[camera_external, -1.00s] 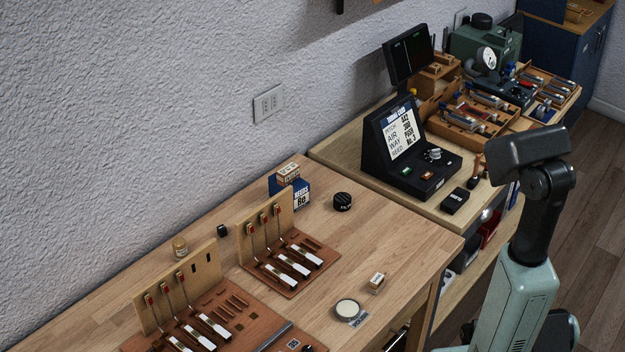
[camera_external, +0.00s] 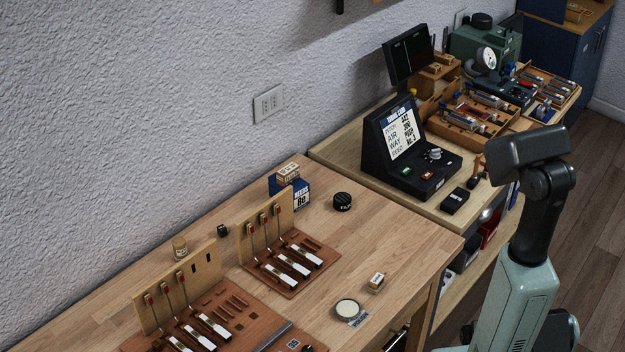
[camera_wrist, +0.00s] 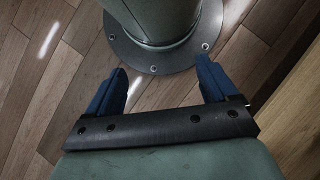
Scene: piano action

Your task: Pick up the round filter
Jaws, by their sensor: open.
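Two round things on the near wooden workbench could be the round filter. One is a short black puck (camera_external: 342,201) with small pale lettering on its side, behind the rack boards. The other is a flat pale disc (camera_external: 348,309) with a dark rim and a small label, near the bench's front edge. The lettering is too small to read surely. My gripper (camera_wrist: 162,74) shows in the wrist view with two blue fingers apart and nothing between them, above the wooden floor. In the external view my arm stands right of the bench, away from both round things; its fingers are hidden there.
Two rack boards with metal rods (camera_external: 288,262) (camera_external: 190,325) stand on the bench's left side. A black console (camera_external: 408,150) is on the farther bench. Bare wood surrounds the puck's right side.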

